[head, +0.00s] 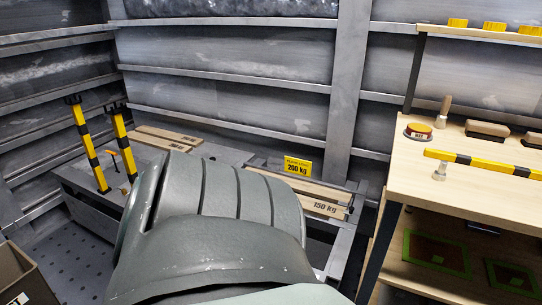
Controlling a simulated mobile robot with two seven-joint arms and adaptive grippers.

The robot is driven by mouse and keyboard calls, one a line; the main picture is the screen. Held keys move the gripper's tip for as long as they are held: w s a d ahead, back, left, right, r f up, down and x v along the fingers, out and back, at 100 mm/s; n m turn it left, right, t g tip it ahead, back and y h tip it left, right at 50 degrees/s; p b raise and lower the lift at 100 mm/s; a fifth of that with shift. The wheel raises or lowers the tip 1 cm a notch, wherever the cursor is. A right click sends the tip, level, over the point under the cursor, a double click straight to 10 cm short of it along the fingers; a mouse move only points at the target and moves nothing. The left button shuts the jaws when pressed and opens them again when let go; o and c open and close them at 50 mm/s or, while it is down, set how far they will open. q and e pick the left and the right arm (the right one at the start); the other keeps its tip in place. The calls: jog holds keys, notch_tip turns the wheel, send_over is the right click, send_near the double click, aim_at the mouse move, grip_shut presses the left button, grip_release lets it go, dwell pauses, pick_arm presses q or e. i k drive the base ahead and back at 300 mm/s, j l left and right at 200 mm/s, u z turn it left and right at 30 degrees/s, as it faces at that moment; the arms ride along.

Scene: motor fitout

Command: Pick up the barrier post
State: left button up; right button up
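Two yellow-and-black striped posts with dark forked tops stand at the left. The left post (88,144) leans slightly and its foot meets the grey platform (75,181). The second post (123,143) stands just to its right, also slightly tilted. A similar striped bar (486,164) lies level across the wooden bench at the right; its right end runs out of the picture. I cannot tell which of these is the barrier post. A large grey-green link of my own arm fills the lower middle and hides part of the platform. Neither gripper is in view.
The wooden bench (440,192) at the right carries a round red-topped item (418,131), brushes (487,129) and a small metal piece (440,172). A yellow 200 kg sign (298,167) stands near wooden boards. An open box (22,275) sits lower left. Ribbed metal walls close the back.

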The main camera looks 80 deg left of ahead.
aim_at(117, 125)
jog(key=i+j+u, duration=0.4)
jog(key=j+u, duration=0.2)
jog(key=u, duration=3.1)
jog(key=z, duration=0.35)
jog(key=i+j+z, duration=0.1)
jog(key=z, duration=0.35)
jog(key=i+j+z, duration=0.1)
jog(key=z, duration=0.35)
jog(key=j+z, duration=0.3)
jog(key=z, duration=0.15)
jog(key=j+z, duration=0.3)
jog(key=j, duration=0.25)
jog(key=j+z, duration=0.3)
jog(key=j, duration=0.25)
jog(key=j+z, duration=0.15)
jog(key=j, duration=1)
jog(key=k, duration=0.1)
